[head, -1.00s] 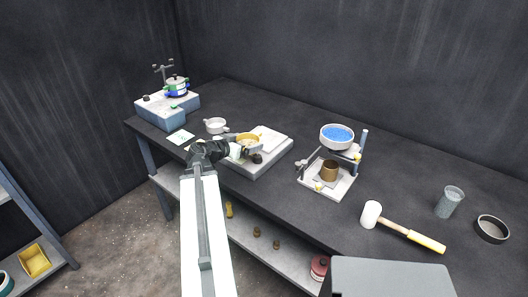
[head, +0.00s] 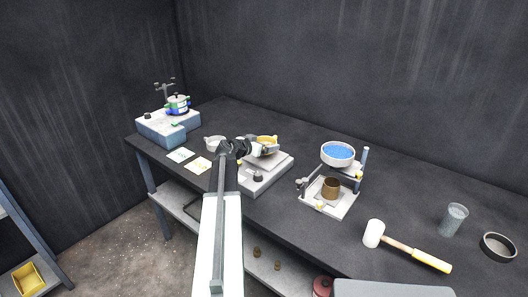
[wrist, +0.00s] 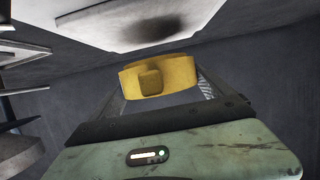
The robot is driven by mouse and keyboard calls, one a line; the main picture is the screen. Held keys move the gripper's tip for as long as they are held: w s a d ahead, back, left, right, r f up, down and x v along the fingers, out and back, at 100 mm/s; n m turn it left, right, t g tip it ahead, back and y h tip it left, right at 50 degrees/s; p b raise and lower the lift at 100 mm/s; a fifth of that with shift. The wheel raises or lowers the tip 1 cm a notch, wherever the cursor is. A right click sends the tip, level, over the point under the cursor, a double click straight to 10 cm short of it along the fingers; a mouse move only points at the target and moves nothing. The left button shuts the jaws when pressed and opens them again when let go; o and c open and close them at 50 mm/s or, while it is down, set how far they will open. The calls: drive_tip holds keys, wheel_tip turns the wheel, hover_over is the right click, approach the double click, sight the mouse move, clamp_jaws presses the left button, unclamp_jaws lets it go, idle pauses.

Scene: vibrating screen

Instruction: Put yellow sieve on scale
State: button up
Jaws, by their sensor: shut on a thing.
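The yellow sieve (head: 266,140) is a small round yellow pan, held by my gripper (head: 265,149) over the plate of the scale. In the wrist view the sieve (wrist: 158,77) sits between my two fingers, its yellow block facing the camera. A gap seems to show between sieve and plate. My gripper partly hides the plate in the head view.
A stand with a blue-filled sieve (head: 338,153) and a brown cup (head: 330,188) is to the right. A mallet (head: 405,245), a glass (head: 453,219) and a dark ring (head: 498,246) are farther right.

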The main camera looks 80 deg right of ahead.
drive_tip(key=f+b, duration=0.4)
drive_tip(key=shift+d, duration=0.4)
drive_tip(key=shift+r, duration=0.2)
drive_tip(key=shift+f, duration=0.2)
drive_tip(key=o, duration=1.2)
drive_tip(key=shift+r, duration=0.2)
drive_tip(key=p+v, duration=0.4)
drive_tip(key=v, duration=0.8)
drive_tip(key=shift+a+p, duration=0.1)
drive_tip(key=shift+p, duration=0.25)
